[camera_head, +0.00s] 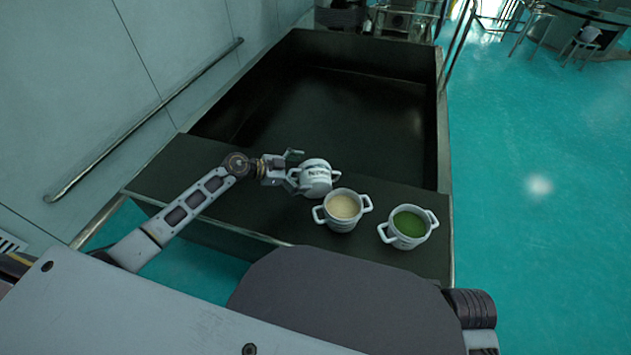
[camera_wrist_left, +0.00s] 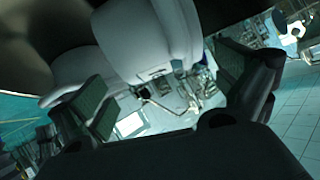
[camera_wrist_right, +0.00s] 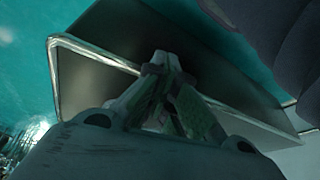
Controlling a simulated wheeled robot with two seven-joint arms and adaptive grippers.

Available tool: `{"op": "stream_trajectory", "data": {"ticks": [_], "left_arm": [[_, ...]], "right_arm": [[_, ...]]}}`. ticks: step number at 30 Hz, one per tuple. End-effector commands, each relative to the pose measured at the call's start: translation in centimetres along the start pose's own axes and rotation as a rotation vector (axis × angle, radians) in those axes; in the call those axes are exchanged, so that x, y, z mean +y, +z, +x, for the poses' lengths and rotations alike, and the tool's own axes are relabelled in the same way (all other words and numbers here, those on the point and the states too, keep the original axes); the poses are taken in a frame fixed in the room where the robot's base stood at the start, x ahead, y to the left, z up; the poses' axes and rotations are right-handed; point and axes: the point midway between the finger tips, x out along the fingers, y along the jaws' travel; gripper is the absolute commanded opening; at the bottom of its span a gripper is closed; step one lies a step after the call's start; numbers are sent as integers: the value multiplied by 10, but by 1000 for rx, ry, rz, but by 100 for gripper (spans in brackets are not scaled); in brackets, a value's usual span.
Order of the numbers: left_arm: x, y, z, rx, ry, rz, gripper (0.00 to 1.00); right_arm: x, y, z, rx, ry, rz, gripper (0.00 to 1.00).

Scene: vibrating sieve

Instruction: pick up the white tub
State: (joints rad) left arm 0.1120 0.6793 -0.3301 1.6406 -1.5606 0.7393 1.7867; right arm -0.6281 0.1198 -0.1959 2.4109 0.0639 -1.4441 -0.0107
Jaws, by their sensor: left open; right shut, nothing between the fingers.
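A white tub (camera_head: 316,180) with dark lettering and side handles is at the black table's near part, left of two similar tubs. It looks tilted, and I cannot tell whether it touches the table. My left gripper (camera_head: 295,168) is open at the tub's left side, with its fingers near the left handle. In the left wrist view the white tub (camera_wrist_left: 150,40) fills the space ahead, partly between the spread fingers; contact is unclear. My right gripper (camera_wrist_right: 167,68) is shut and empty in the right wrist view, away from the tub.
A white tub with beige contents (camera_head: 343,207) stands close to the right, and one with green contents (camera_head: 408,224) beyond it. The dark sieve basin (camera_head: 340,110) lies behind them. A wall with a handrail (camera_head: 150,115) runs along the left.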

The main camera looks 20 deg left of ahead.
Motion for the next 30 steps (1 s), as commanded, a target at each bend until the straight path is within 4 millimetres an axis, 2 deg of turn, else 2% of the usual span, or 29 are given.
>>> {"op": "stream_trajectory", "data": {"ticks": [7,14,22,30], "left_arm": [[0,0,4,1,0,0,100],[1,-2,19,3,-1,1,100],[2,-4,41,2,-1,-1,100],[1,-5,52,1,0,0,100]], "right_arm": [[0,2,6,0,-3,1,0],[-5,1,15,27,-23,8,0],[-10,5,45,73,-53,20,0],[-12,5,55,100,-64,25,0]]}}
